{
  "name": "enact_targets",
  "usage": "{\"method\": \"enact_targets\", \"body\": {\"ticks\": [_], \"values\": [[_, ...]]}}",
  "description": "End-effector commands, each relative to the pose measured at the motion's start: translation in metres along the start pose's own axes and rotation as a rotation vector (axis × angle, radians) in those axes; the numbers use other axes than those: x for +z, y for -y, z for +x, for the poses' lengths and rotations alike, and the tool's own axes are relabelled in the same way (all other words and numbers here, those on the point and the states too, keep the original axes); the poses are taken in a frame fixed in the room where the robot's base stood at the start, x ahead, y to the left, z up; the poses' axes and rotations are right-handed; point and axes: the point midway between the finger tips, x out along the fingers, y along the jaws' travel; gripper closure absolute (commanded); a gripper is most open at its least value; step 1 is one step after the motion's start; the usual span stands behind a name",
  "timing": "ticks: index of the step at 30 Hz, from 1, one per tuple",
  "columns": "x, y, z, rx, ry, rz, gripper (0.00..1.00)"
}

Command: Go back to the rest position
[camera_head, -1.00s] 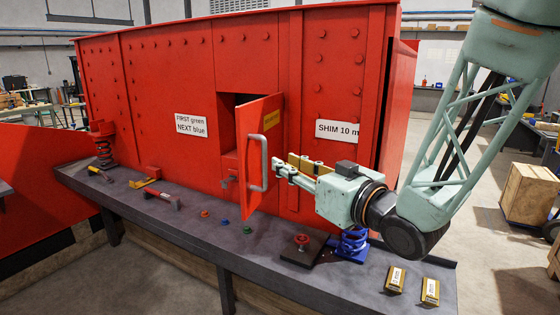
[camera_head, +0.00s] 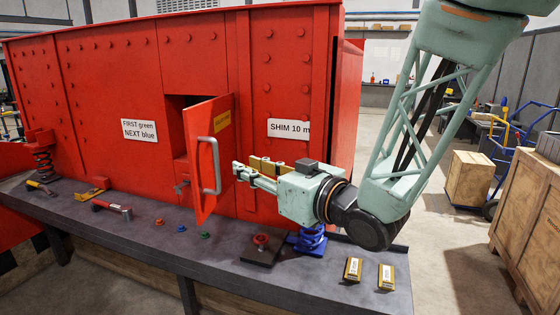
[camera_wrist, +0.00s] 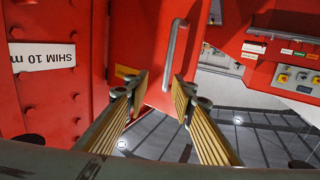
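My gripper (camera_head: 246,170) is to the right of the open red door (camera_head: 206,150), its fingers pointing left. A gap lies between its tips and the grey door handle (camera_head: 212,166). In the wrist view the two ribbed fingers of my gripper (camera_wrist: 161,88) stand apart with nothing held between them. The handle (camera_wrist: 175,52) shows beyond them, not gripped. The door stands ajar from the red riveted housing (camera_head: 200,60), with a dark opening behind it.
A dark bench (camera_head: 150,240) runs along the housing. Wooden crates (camera_head: 468,180) stand at the right.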

Motion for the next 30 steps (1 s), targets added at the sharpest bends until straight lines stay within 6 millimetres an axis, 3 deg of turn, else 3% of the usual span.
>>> {"method": "enact_targets", "body": {"ticks": [8, 14, 21, 30], "values": [[0.001, -0.035, -0.023, 0.117, 0.105, -0.038, 0.77], [0.004, -0.064, -0.051, 0.220, 0.201, -0.052, 0.77], [0.009, -0.092, -0.093, 0.338, 0.319, -0.051, 0.77], [0.015, -0.114, -0.157, 0.470, 0.461, -0.019, 0.77]]}}
